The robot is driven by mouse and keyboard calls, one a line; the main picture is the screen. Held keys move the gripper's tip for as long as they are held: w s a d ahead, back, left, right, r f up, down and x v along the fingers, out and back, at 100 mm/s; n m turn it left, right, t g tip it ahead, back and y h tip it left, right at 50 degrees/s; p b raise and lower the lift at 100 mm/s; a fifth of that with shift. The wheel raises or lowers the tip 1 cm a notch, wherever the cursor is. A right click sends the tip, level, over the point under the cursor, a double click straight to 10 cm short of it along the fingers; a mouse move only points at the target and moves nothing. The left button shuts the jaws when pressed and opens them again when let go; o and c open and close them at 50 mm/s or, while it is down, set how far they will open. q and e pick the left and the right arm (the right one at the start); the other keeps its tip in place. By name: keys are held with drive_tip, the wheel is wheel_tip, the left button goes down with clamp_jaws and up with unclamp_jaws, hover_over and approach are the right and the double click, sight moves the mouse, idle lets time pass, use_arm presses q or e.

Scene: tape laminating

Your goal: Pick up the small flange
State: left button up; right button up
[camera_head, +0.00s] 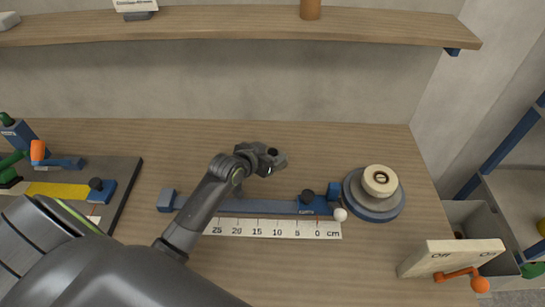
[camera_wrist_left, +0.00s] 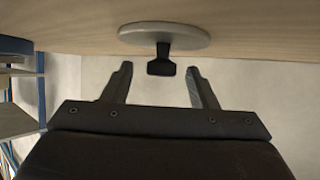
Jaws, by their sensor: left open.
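In the left wrist view, a pale round disc with a short black stem (camera_wrist_left: 165,36), which looks like the small flange, lies beyond my left gripper (camera_wrist_left: 160,82). The fingers are open and empty, with the stem in line with the gap between them. In the head view, my left gripper (camera_head: 276,160) is above the table behind the scale. A stepped round piece (camera_head: 380,180), a beige cap on a blue-grey disc, stands to its right; I cannot tell if it is the same piece. My right gripper is not in view.
A blue rail fixture (camera_head: 260,206) with a centimetre scale (camera_head: 270,228) lies in front of the gripper. A board with a yellow strip (camera_head: 58,190) is at the left. An Off/On switch box (camera_head: 450,257) is at the front right. A wooden shelf (camera_head: 220,27) spans the back wall.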

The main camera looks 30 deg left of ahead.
sight(272, 151)
use_arm(q)
drive_tip(key=shift+x, duration=1.85)
drive_tip(key=shift+c, duration=0.4)
drive_tip(key=c, duration=1.1)
drive_tip(key=shift+o, duration=0.2)
drive_tip(key=shift+r, duration=0.1)
